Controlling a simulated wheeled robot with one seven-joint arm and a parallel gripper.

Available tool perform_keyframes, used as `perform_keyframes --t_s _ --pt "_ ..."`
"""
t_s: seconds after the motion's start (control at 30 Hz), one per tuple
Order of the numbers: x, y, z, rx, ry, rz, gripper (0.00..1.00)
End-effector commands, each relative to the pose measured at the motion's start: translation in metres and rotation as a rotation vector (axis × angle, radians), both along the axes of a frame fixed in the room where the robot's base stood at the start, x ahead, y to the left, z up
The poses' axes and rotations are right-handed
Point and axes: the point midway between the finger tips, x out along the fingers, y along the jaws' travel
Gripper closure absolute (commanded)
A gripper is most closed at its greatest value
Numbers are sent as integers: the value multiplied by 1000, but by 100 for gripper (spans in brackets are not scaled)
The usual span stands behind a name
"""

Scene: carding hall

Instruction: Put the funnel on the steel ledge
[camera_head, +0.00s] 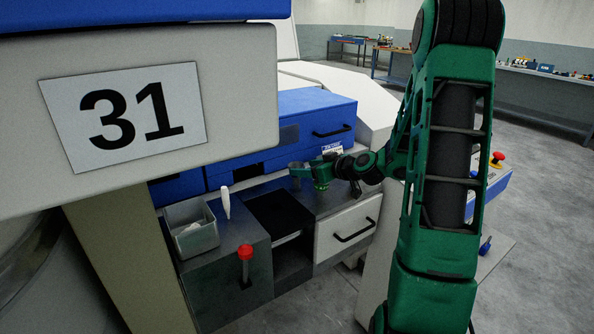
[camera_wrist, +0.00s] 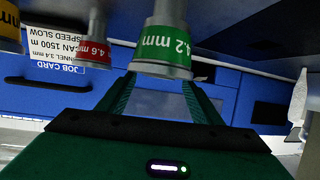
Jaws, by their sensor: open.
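Funnels with coloured bands show in the wrist view: a green one marked 4.2 mm (camera_wrist: 165,42), a red one marked 4.6 mm (camera_wrist: 93,45), and a yellow-banded one (camera_wrist: 9,22) cut by the left edge. My gripper (camera_wrist: 160,86) is open, its two fingers pointing at the green-banded funnel, which looks just beyond the fingertips; I cannot tell if they touch. In the head view my gripper (camera_head: 303,172) is low over the dark steel ledge (camera_head: 335,196), in front of the blue cabinet. The funnels are not clear there.
A job card (camera_wrist: 64,46) reading 3.4 mm is on the blue cabinet (camera_head: 312,115). A grey bin (camera_head: 200,241), a white pointed object (camera_head: 226,203) and a red-topped knob (camera_head: 245,252) stand at left. A dark opening (camera_head: 280,215) lies beside the white drawer (camera_head: 347,232).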

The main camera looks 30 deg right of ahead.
Motion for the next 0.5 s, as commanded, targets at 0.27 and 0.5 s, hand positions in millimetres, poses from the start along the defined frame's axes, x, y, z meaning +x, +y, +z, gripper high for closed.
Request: perform_keyframes --t_s 0.27,0.5 --pt "-42 -8 18 0 0 -1 41" --pt "-53 -9 23 -1 0 1 41"
